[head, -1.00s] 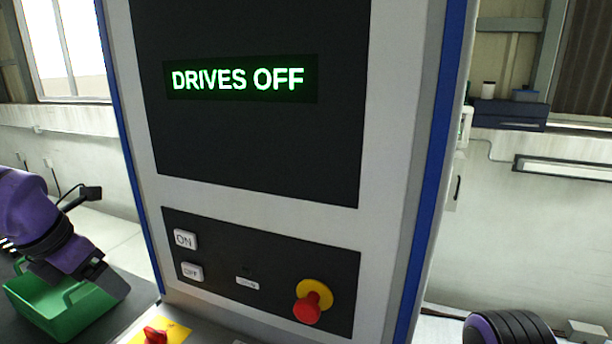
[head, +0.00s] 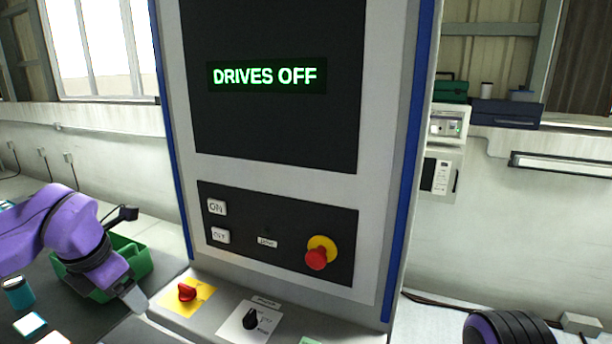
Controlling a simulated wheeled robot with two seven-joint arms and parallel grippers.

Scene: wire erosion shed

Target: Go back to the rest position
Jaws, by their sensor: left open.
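My left gripper (head: 133,299) is at the lower left of the head view, at the end of the purple arm. It is in front of the green crate and close to the left edge of the machine's console. It holds nothing that I can see. The machine's panel (head: 280,225) stands in the middle, and its display (head: 267,76) reads DRIVES OFF in green. My right arm shows only as a dark ribbed, purple-edged part at the bottom right. Its gripper is out of view.
A green crate (head: 136,262) stands on the dark bench at left, near a teal-and-dark jar (head: 18,293). The console has a red switch (head: 186,292) and a black knob (head: 251,319). A red emergency button (head: 317,258) sits on the panel. A white cabinet (head: 440,172) hangs at right.

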